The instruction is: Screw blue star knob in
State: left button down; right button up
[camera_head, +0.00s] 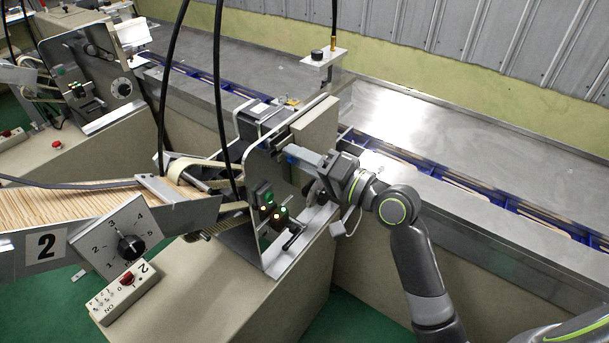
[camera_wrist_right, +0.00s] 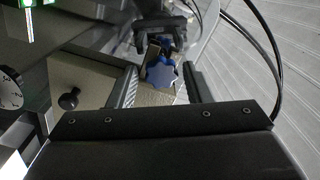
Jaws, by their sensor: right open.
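The blue star knob (camera_wrist_right: 161,75) shows in the right wrist view, in front of a dark bracket on the machine. In the head view only a small bit of blue (camera_head: 291,159) shows there, beside my right gripper. My right gripper (camera_head: 300,155) reaches in from the right to the machine's side. In the right wrist view its two fingers (camera_wrist_right: 160,88) are apart, one on each side of the knob, with a gap visible. I cannot tell how deep the knob sits in its thread. My left gripper does not show.
The stick feeder (camera_head: 90,215) full of wooden sticks leads into the machine from the left. A dial box (camera_head: 117,236) and a switch box (camera_head: 124,291) stand in front. A metal conveyor table with a blue rail (camera_head: 480,188) runs behind. Black cables hang at the left.

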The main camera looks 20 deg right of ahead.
jog(key=n+b, duration=0.2)
jog(key=n, duration=0.1)
jog(key=n+b, duration=0.4)
jog(key=n, duration=0.1)
jog(key=shift+f+n+b, duration=0.3)
jog(key=shift+b, duration=0.1)
jog(key=shift+r+n, duration=0.3)
jog(key=shift+n, duration=0.4)
jog(key=shift+w+r, duration=0.1)
